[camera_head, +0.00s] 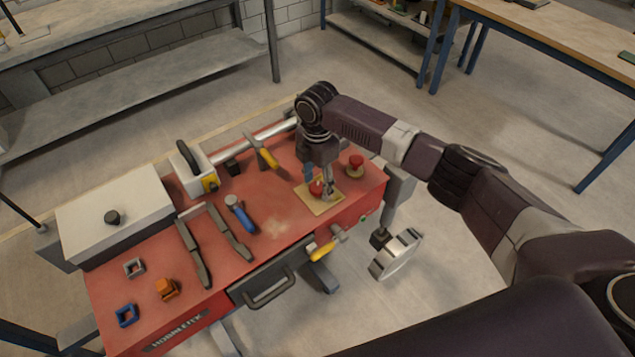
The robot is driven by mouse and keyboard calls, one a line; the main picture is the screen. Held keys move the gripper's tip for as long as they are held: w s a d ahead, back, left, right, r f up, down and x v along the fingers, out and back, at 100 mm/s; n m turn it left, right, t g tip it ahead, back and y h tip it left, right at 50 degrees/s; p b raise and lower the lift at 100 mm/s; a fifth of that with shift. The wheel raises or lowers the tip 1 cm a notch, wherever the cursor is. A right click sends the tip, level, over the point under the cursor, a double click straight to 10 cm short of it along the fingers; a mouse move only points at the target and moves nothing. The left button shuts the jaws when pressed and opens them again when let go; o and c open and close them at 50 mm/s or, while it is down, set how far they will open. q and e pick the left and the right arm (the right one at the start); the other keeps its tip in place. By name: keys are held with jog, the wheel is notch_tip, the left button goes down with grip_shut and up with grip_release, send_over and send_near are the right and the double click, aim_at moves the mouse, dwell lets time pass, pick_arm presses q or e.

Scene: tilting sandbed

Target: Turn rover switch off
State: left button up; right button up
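The red rover body (275,225) stands in the middle of the head view with several loose items on its top. A yellow plate (308,202) with a red knob (316,188) lies near its right end. A second red knob on a small round base (355,165) stands a little to the right. I cannot tell which of them is the rover switch. My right gripper (327,191) points down over the yellow plate, close beside its red knob. Whether its fingers touch the knob, and how far they are apart, is too small to tell. My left gripper is out of view.
A white box with a black knob (115,225) fills the left end. Grey bars (195,250), a blue-handled tool (240,213), an orange block (166,288) and a yellow-handled tool (268,158) lie on the top. A wheel (397,254) hangs off the right side.

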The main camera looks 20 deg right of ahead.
aim_at(317, 187)
notch_tip(317, 187, up, 12)
dwell(0.6)
dwell(0.4)
